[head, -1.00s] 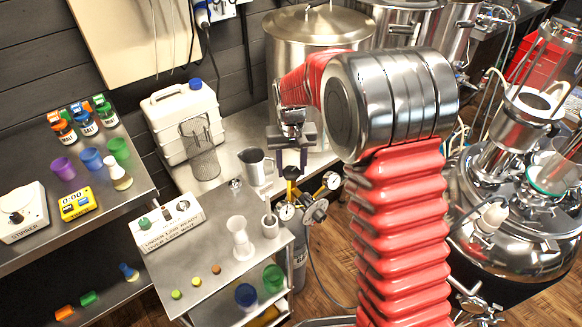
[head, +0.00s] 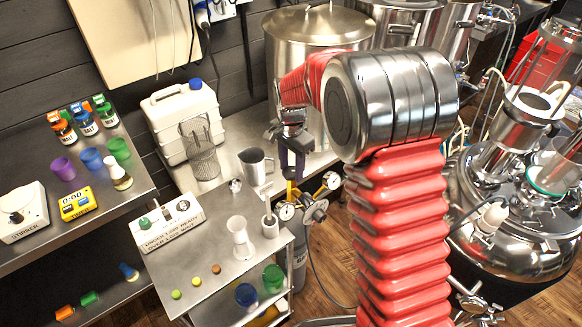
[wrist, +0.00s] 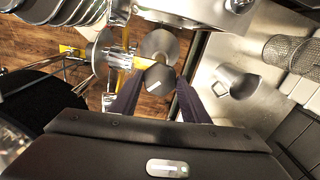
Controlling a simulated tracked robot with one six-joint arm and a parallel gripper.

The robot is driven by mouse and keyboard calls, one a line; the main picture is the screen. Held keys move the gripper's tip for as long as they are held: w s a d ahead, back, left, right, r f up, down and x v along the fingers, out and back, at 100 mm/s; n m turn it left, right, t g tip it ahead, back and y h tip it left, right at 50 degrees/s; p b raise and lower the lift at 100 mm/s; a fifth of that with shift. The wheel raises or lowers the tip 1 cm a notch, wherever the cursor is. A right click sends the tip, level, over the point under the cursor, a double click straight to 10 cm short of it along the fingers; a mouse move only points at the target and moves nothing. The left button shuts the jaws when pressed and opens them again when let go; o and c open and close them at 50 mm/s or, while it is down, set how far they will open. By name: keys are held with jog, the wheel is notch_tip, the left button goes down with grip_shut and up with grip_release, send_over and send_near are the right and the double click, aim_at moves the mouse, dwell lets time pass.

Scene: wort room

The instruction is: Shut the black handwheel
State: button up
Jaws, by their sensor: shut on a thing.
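The black handwheel (wrist: 160,82) shows in the wrist view as a dark round disc with a pale mark on its face, between my two dark fingers. My gripper (wrist: 155,98) is shut on it. In the head view my gripper (head: 292,172) points down above the brass regulator fittings, and it hides the handwheel there. The gas cylinder (head: 299,272) stands below, partly hidden by the trolley.
Pressure gauges (head: 331,181) sit close beside my gripper. A steel bench with a metal jug (head: 256,166), a wire basket (head: 201,150) and a white jerrycan (head: 181,120) lies to the left. A trolley (head: 190,265) stands in front, with a large steel vessel (head: 510,220) at right.

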aim_at(291, 171)
jog(key=m, duration=0.5)
jog(key=shift+w+m, duration=0.1)
jog(key=shift+m, duration=2.4)
jog(key=o, duration=1.1)
jog(key=shift+c, duration=0.2)
notch_tip(291, 171, up, 14)
jog(key=shift+s+f, duration=0.15)
jog(key=shift+s, duration=0.05)
